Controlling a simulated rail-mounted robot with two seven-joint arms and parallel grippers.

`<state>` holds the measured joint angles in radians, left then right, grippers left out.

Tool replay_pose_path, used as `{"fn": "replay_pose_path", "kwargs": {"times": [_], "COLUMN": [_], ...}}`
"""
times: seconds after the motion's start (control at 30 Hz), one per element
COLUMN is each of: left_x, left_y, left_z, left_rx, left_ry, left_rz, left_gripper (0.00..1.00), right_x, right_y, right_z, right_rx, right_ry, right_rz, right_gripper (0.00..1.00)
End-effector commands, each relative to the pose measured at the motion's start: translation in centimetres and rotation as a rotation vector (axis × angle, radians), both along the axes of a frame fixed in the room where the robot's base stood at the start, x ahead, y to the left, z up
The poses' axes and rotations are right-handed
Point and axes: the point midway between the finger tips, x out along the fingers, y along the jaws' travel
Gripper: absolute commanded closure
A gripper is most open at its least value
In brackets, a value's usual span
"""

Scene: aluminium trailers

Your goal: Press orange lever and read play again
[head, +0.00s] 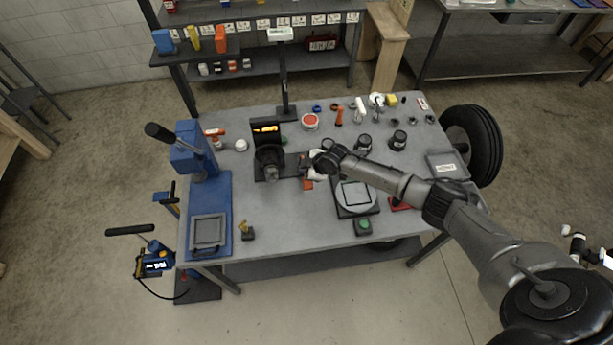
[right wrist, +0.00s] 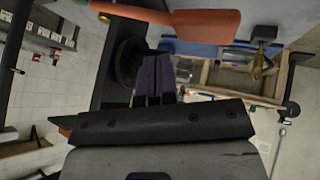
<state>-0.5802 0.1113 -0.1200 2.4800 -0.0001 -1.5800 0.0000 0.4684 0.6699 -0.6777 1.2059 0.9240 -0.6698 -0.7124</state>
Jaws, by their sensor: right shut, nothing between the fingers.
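A black device (head: 270,172) with a round dark cup stands on the back half of the grey table. Behind the cup, a small dark display (head: 266,129) glows orange; its text is too small to read. The orange lever (right wrist: 205,24) shows at the top of the right wrist view as a flat paddle, just beyond the fingers. In the head view, orange parts (head: 307,185) show right of the device, partly hidden by my wrist. My right gripper (right wrist: 154,70) is shut and empty, close to the lever; I cannot tell whether they touch. My left gripper is not in view.
A blue press (head: 222,185) stands at the table's left. A round plate fixture (head: 355,194) and a green button box (head: 363,227) are under and beside my right arm. Several small parts lie along the back right. The front middle of the table (head: 295,225) is clear.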

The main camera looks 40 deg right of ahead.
Motion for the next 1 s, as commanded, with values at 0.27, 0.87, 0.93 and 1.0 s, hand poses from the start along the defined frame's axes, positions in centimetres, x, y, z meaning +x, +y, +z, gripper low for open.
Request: {"fn": "replay_pose_path", "kwargs": {"times": [0.27,0.87,0.93,1.0], "left_x": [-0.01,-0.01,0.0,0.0], "left_y": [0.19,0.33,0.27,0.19], "left_z": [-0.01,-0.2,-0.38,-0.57], "left_rx": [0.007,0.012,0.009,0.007], "left_ry": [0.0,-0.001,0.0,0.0], "left_rz": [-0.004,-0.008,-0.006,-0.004], "left_gripper": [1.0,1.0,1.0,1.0], "right_x": [0.0,-0.04,-0.07,-0.11], "right_y": [-0.01,0.02,0.04,0.07], "right_z": [-0.01,-0.22,-0.44,-0.68], "right_rx": [0.0,0.0,0.0,0.0], "right_ry": [0.0,0.0,0.0,0.0], "right_rz": [0.0,0.0,0.0,0.0], "right_gripper": [1.0,1.0,1.0,1.0]}}
